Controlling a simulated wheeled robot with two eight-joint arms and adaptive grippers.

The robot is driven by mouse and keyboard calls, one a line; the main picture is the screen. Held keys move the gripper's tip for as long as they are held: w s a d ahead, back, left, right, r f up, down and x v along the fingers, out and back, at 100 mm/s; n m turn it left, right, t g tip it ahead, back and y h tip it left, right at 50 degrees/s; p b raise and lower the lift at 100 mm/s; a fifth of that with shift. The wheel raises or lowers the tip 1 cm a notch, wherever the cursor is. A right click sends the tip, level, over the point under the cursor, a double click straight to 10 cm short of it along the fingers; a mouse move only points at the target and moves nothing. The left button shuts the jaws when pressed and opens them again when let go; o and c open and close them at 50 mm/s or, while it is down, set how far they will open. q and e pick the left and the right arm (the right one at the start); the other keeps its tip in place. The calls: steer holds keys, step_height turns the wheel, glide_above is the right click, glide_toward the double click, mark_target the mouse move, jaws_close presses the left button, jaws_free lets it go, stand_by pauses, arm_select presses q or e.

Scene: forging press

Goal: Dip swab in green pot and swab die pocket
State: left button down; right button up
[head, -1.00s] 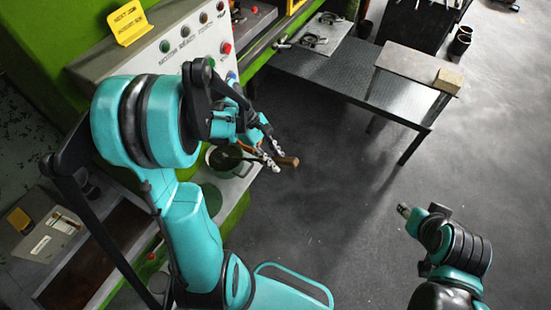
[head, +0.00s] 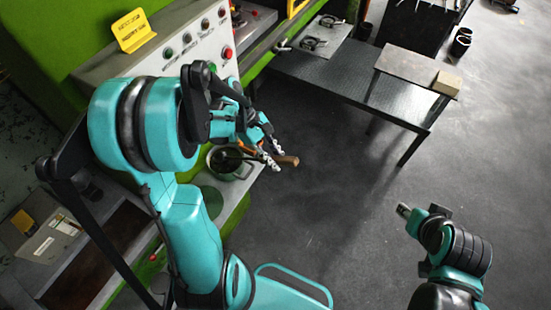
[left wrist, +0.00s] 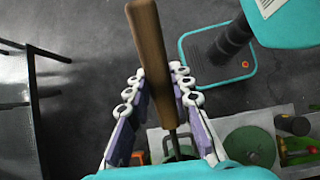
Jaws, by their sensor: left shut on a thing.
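The swab has a brown wooden handle (left wrist: 150,60) and a thin dark shaft that runs down between my left fingers. My left gripper (head: 269,153) is shut on it, and the handle end (head: 288,160) sticks out past the fingertips in the head view. A pot with a pale green rim (head: 238,174) stands on the shelf close beside and below the gripper. In the left wrist view the pot is partly hidden behind the fingers. The swab's tip is hidden, so contact with the pot cannot be told. The die pocket cannot be made out. My right gripper (head: 404,210) shows only partly at lower right.
A flat green disc (head: 211,201) lies on the shelf near the pot. The control panel (head: 165,52) with buttons and a yellow sign (head: 133,30) stands behind my left arm. A dark metal table (head: 330,85) is at upper right. Open floor lies between.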

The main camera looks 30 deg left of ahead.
arm_select(q)
steer(key=shift+r+p, duration=1.8)
steer(key=shift+r, duration=0.9)
steer(key=shift+r, duration=0.1)
steer(key=shift+r+p, duration=1)
steer(key=shift+r, duration=0.45)
steer(key=shift+f, duration=0.1)
